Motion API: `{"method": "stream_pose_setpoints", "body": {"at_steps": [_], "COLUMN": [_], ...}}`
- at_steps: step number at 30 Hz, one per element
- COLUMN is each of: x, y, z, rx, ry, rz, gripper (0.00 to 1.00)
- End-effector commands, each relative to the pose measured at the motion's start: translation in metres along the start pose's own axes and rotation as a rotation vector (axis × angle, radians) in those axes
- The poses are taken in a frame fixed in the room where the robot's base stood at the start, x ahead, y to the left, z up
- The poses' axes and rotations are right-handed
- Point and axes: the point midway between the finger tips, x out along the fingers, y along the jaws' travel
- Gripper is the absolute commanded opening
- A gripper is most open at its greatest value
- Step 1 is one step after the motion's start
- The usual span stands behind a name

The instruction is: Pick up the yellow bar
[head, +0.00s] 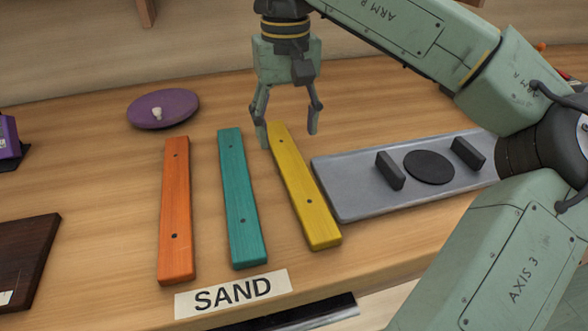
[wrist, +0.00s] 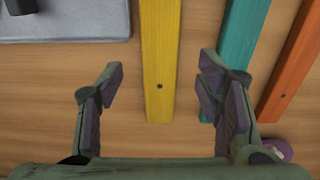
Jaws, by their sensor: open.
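The yellow bar (head: 303,187) lies flat on the wooden table in the head view, slanted slightly, between the teal bar and the grey plate. My gripper (head: 287,138) is open and empty above the far end of the yellow bar. In the wrist view, the near end of the yellow bar (wrist: 160,70) shows between my spread fingers, ahead of my gripper (wrist: 163,85) and apart from both fingers. One finger tip overlaps the teal bar in that view.
A teal bar (head: 239,200) and an orange bar (head: 176,210) lie left of the yellow one. A grey plate (head: 350,205) with black blocks lies right. A purple lid (head: 175,109) lies behind. A SAND label (head: 232,294) is in front.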

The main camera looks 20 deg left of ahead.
Motion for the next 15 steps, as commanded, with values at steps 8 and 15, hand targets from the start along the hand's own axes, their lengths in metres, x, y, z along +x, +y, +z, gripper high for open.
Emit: {"method": "stream_pose_setpoints", "body": {"at_steps": [8, 15], "x": [0.037, 0.052], "y": [0.000, 0.000], "z": [0.003, 0.003], "rx": [0.000, 0.001], "ry": [-0.003, 0.001], "rz": [-0.002, -0.002], "gripper": [0.60, 0.60]}}
